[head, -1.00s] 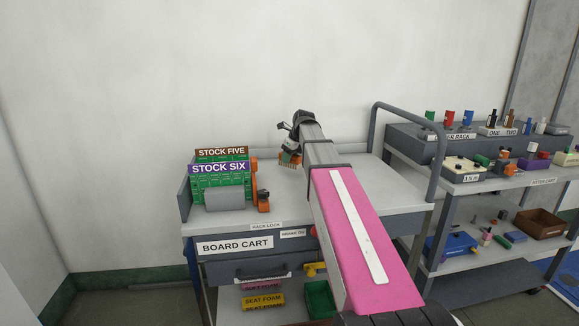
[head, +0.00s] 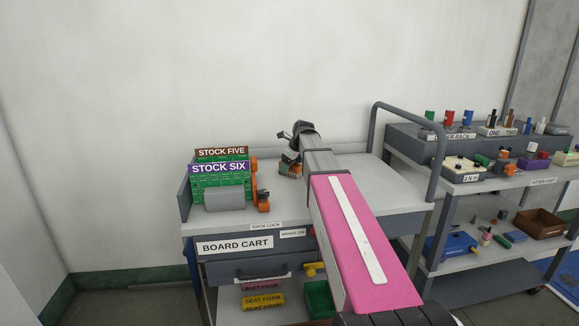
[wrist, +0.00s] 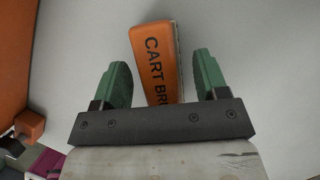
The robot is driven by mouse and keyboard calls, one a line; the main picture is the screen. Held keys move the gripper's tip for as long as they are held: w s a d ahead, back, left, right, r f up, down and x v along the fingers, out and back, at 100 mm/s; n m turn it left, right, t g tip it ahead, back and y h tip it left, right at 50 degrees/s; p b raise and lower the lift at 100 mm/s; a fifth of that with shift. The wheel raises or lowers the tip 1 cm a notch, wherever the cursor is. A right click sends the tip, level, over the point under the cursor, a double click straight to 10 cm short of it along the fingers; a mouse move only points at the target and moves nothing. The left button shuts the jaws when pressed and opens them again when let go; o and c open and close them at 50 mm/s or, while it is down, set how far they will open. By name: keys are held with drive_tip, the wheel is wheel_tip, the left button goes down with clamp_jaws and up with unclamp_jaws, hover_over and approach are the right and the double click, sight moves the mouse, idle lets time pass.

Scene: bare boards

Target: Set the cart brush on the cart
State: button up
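The cart brush (wrist: 153,45) has an orange body with dark "CART BRU…" lettering; the label's end is hidden by my gripper. It lies between the two green fingers of my gripper (wrist: 160,60), which stand apart with a narrow gap showing beside the brush. In the head view the brush (head: 288,169) is a small patch at the back middle of the board cart (head: 400,190), partly hidden by my arm. The wrist view shows pale grey surface around it; whether the brush touches the deck is hard to tell.
A rack (head: 220,178) of green boards, labelled STOCK FIVE and STOCK SIX, stands on the cart's left, with a grey block (head: 225,199) and orange parts before it. A handle rail (head: 373,140) rises at the right. The deck right of my arm is clear.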

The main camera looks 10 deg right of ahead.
drive_tip(key=v, duration=1.2)
